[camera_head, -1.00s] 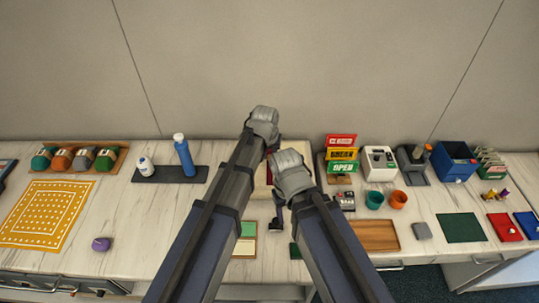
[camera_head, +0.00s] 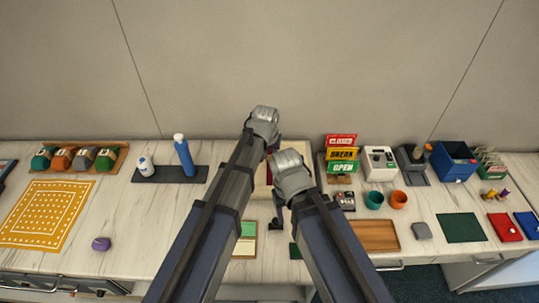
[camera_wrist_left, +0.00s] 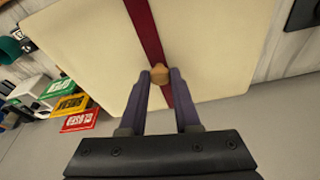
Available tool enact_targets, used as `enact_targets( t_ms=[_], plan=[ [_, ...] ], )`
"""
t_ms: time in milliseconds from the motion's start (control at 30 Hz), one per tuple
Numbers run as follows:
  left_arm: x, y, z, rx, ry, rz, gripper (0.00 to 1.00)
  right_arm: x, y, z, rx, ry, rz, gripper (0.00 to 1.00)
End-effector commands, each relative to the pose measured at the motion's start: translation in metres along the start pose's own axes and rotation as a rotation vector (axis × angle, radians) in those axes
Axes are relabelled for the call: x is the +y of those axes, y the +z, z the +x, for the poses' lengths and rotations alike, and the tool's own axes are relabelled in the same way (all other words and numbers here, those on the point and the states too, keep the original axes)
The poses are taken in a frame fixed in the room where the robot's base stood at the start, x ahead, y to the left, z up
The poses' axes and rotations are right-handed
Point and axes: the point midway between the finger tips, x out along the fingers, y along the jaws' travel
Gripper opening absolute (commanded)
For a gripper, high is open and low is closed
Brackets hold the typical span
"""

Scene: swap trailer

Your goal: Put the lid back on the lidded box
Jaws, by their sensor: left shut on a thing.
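The lid (camera_wrist_left: 215,45) fills much of the left wrist view as a flat cream panel with a dark red stripe and a small wooden knob (camera_wrist_left: 159,73). My left gripper (camera_wrist_left: 160,82) is shut on the knob, one finger on each side. In the head view a cream surface (camera_head: 262,190) shows between my forearms; I cannot tell whether it is lid or box. The lidded box is otherwise hidden, so whether the lid touches it cannot be told. My right gripper (camera_head: 277,225) is low beside the cream surface, its fingers mostly hidden by its wrist.
A dark tray (camera_head: 150,177) with a blue bottle (camera_head: 184,155) and a white bottle (camera_head: 145,167) stands left. The sign rack's green sign (camera_head: 342,167), a white device (camera_head: 380,163) and a wooden tray (camera_head: 375,236) stand right. Counter left of my arms is partly clear.

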Motion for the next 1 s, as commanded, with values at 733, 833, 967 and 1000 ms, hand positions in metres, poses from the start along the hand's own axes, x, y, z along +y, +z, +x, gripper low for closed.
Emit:
enact_targets(
  t_ms=[733,833,967,1000],
  plan=[
    [-0.0001,0.002,0.0074,0.0,0.0,0.0,0.0,-0.0007,-0.0004,0.0077,0.0,0.0,0.0,0.61],
    [-0.0001,0.002,0.0074,0.0,0.0,0.0,0.0,-0.0007,-0.0005,0.0077,0.0,0.0,0.0,0.61],
    [0.0,0.0022,0.0079,0.0,0.0,0.0,0.0,-0.0008,-0.0005,0.0082,0.0,0.0,0.0,0.61],
    [0.0,0.0023,0.0083,0.0,0.0,0.0,0.0,-0.0008,-0.0005,0.0086,0.0,0.0,0.0,0.61]
  ],
)
